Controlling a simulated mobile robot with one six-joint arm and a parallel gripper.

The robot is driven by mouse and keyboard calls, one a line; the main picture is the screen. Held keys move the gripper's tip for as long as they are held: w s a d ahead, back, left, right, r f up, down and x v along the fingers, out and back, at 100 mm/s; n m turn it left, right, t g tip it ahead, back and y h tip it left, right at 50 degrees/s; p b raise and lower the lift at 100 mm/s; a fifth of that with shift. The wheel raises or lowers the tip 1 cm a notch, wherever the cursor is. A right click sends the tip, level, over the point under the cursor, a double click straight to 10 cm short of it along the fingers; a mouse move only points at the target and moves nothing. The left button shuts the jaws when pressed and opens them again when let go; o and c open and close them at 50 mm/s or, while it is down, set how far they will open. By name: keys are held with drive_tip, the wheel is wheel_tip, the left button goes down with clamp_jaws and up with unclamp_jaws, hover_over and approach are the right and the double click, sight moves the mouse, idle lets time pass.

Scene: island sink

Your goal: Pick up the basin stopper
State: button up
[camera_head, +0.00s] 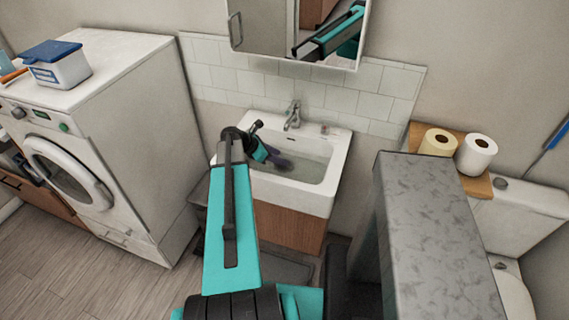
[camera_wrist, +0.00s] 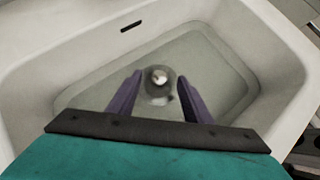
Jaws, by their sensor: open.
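The basin stopper (camera_wrist: 159,77) is a small pale round piece at the drain in the bottom of the white sink basin (camera_wrist: 270,50). A dark ring surrounds it, and a small dark spot shows just below it. My gripper (camera_wrist: 158,88) is open, its two purple fingers on either side of the stopper in the wrist view, with nothing between them. I cannot tell how high the fingertips are above the stopper. In the head view, my gripper (camera_head: 280,162) reaches into the left part of the sink (camera_head: 325,190), and the stopper cannot be made out there.
A faucet (camera_head: 293,115) stands at the sink's back edge, below a mirror cabinet (camera_head: 300,35). A washing machine (camera_head: 90,140) is to the left. A wooden shelf (camera_head: 478,185) with two toilet rolls is to the right. The basin walls surround my gripper.

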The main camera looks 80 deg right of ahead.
drive_tip(key=shift+p+x, duration=0.9)
drive_tip(key=shift+x, duration=1.35)
drive_tip(key=c, duration=1.1)
